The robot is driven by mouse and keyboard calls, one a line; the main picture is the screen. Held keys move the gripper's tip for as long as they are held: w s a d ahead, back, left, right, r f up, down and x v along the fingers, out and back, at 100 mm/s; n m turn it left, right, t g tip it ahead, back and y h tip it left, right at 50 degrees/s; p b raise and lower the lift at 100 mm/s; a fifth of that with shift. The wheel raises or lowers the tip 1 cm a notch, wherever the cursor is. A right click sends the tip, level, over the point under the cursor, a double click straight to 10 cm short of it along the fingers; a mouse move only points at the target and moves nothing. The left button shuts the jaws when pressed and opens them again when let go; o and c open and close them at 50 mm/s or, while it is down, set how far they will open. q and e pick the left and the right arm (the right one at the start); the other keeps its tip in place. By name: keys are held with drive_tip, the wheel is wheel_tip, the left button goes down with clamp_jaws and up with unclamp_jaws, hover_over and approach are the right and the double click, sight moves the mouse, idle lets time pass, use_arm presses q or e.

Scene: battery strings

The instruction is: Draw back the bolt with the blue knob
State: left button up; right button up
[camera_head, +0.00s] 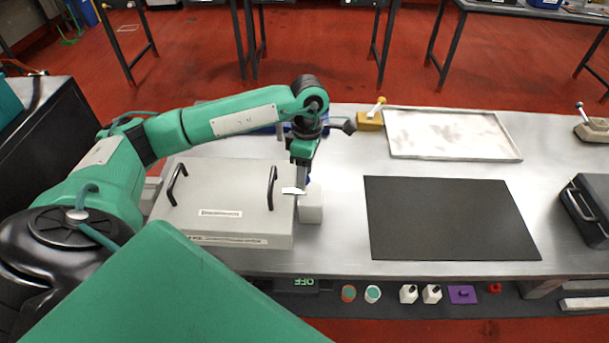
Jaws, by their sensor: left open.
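My left gripper (298,187) points down at the right edge of a grey case and over a small white block (311,208). It is open. A small bit of blue (308,180) shows just beside its fingers, above the white block; it may be the blue knob. The gripper hides most of it, and the bolt itself cannot be made out. I cannot tell whether the fingers touch the knob or stand around it. My right gripper is not in view.
The grey case (225,192) has two black handles. Behind stand a yellow block (369,122) with a lever and a pale tray (450,134). A black mat (448,219) lies bare to the right. A dark case (587,208) is at the right edge. Small items line a front shelf.

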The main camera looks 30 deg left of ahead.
use_arm(q)
wheel_tip(320, 180, down, 2)
drive_tip(key=shift+s, duration=0.15)
drive_tip(key=shift+d+f, duration=0.1)
drive_tip(key=shift+f, duration=0.2)
drive_tip(key=shift+c, duration=0.9)
clamp_jaws()
drive_tip(key=shift+d, duration=0.2)
drive_tip(key=w+d, duration=0.1)
drive_tip(key=d+b, duration=0.1)
drive_tip(key=shift+w+d+f, duration=0.1)
drive_tip(key=shift+w+d, duration=0.45)
drive_tip(key=shift+d, duration=0.1)
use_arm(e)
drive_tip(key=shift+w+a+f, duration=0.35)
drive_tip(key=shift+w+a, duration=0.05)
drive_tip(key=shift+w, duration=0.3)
use_arm(q)
drive_tip(key=shift+o, duration=0.9)
unclamp_jaws()
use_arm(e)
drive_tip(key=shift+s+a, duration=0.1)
